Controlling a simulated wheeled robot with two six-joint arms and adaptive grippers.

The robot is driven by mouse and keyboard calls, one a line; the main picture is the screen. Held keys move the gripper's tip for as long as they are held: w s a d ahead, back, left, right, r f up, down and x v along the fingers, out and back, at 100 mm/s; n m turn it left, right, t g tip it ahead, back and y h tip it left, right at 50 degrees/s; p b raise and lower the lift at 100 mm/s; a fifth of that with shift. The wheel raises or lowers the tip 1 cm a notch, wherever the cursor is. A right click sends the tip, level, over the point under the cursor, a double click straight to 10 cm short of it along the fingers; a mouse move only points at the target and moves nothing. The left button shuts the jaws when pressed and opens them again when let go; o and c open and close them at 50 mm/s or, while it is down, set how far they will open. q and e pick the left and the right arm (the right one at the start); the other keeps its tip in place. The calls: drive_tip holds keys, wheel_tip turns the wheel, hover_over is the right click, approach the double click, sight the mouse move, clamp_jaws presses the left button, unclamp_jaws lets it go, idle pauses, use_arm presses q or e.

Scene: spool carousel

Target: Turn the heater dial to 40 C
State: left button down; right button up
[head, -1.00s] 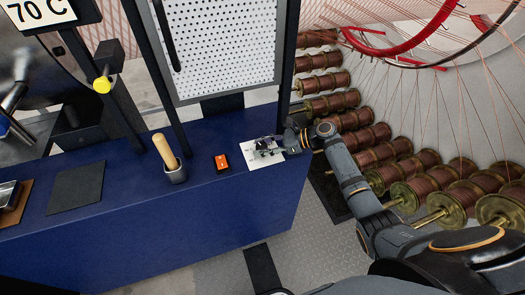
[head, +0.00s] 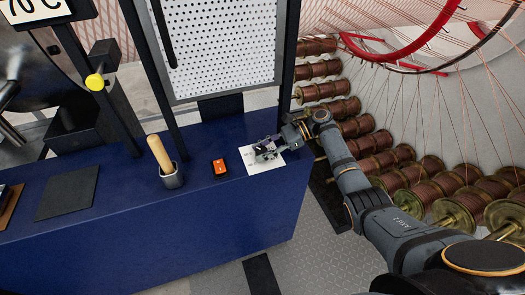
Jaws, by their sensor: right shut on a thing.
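The heater dial's white plate (head: 247,155) lies on the blue bench top (head: 205,200), just right of an orange-red switch (head: 220,168). My right gripper (head: 262,151) is over the plate, with its fingers shut around the dial. The dial itself is mostly hidden by the fingers, and its setting cannot be read. A sign at the top left (head: 35,10) reads 70 C and is cut off by the frame edge. My left gripper is not in view.
A wooden-handled tool stands in a metal cup (head: 172,178) left of the switch. A dark mat (head: 68,192) lies further left. A perforated panel (head: 222,45) rises behind the dial. Several copper spools (head: 370,143) and a red ring (head: 400,55) are at the right.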

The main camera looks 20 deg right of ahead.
sight(263, 150)
drive_tip(key=shift+f, duration=0.1)
drive_tip(key=o, duration=1.2)
wheel_tip(263, 150, up, 10)
drive_tip(key=shift+r, duration=0.1)
